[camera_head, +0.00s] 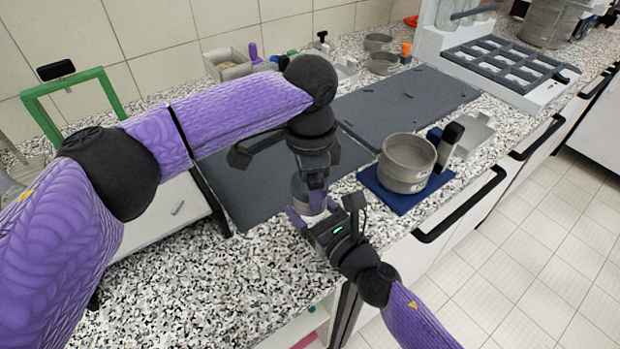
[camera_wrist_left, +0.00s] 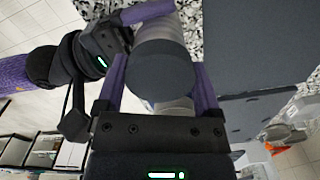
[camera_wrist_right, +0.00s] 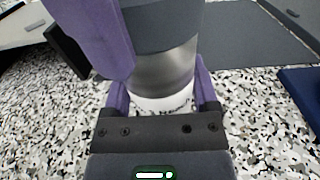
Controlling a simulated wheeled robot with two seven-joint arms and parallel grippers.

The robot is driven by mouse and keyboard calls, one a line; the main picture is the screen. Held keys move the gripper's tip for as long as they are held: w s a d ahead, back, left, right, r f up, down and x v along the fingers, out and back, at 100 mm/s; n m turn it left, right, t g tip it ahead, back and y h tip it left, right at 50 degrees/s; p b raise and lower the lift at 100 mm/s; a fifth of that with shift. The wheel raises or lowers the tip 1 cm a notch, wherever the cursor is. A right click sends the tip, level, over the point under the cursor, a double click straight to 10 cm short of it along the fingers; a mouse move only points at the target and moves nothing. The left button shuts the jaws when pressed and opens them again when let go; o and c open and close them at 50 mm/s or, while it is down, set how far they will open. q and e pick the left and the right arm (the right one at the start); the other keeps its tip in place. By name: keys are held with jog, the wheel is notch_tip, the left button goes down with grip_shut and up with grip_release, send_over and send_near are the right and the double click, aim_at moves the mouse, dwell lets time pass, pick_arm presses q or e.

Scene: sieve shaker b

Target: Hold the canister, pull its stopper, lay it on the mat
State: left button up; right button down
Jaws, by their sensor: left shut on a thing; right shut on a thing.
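The canister (camera_wrist_right: 165,70) is a metal cylinder with a pale, lettered band at its lower part. Its wide dark grey stopper (camera_wrist_left: 160,72) sits on top, and I see no gap between them in the right wrist view. My right gripper (camera_head: 322,212) is shut around the canister's lower part from the side, over the counter's front. My left gripper (camera_head: 311,186) comes from above and is shut on the stopper, one finger on each side. In the head view the canister is mostly hidden by both grippers.
Dark grey mats (camera_head: 405,105) cover the counter behind, with a few small dark pieces on them. To the right, a metal sieve (camera_head: 407,160) stands on a blue mat (camera_head: 398,201) beside a dark bottle. A green frame (camera_head: 40,112) stands at left. Speckled counter (camera_head: 240,285) is bare in front.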

pick_arm(q)
jog(key=shift+r, duration=0.1)
jog(key=shift+r, duration=1.05)
